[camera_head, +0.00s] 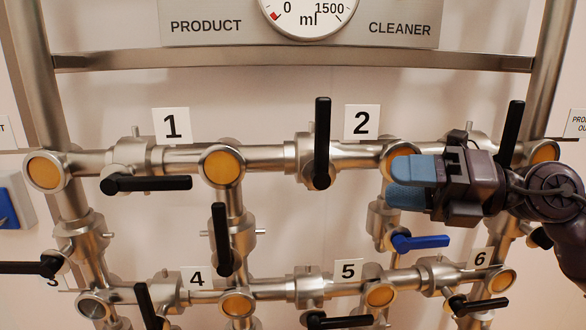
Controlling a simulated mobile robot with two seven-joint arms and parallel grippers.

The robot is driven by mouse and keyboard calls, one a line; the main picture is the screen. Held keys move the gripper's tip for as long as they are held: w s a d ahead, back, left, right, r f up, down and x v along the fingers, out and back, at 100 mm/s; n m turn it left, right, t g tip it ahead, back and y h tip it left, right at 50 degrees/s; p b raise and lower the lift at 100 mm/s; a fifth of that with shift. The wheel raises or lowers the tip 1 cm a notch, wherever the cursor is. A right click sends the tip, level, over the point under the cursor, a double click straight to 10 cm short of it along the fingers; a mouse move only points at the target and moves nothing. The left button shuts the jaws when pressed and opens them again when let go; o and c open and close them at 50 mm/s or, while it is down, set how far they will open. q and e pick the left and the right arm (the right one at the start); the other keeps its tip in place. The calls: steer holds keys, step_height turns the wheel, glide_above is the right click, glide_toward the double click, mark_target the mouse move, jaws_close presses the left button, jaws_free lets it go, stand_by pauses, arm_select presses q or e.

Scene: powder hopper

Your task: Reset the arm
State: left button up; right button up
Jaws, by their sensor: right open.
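My right gripper (405,184) comes in from the right, with its blue fingertips pointing left. It is open, with a narrow gap between the fingers, and I see nothing held in it. It is in front of the upper pipe, right of the number 2 label (361,122), and hides part of a round yellow-ended fitting. A blue valve handle (420,242) lies roughly level below the gripper, apart from it. A black handle (511,134) stands upright just above and behind my right wrist. My left gripper is not in view.
Steel pipes carry several black-handled valves, including a level handle (146,183) below label 1 and an upright one (322,143) left of label 2. A round ml gauge (308,14) sits on the panel above. Open wall space lies between the pipes.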

steer(key=d+f+m+t+h, duration=0.7)
steer(key=f+m+h, duration=0.4)
steer(key=m, duration=0.6)
steer(key=d+f+m+t+h, duration=0.7)
steer(key=f+m, duration=0.5)
steer(key=m, duration=0.6)
steer(key=s+f+m+g, duration=0.5)
steer(key=s+f+g, duration=1)
steer(key=s+f, duration=0.6)
steer(key=w+f+n+t, duration=0.1)
steer(key=w+f+t, duration=0.5)
steer(key=f+t, duration=0.2)
steer(key=shift+w+a+f+y, duration=0.2)
steer(key=shift+a+f+y, duration=0.1)
steer(key=shift+a+f, duration=0.15)
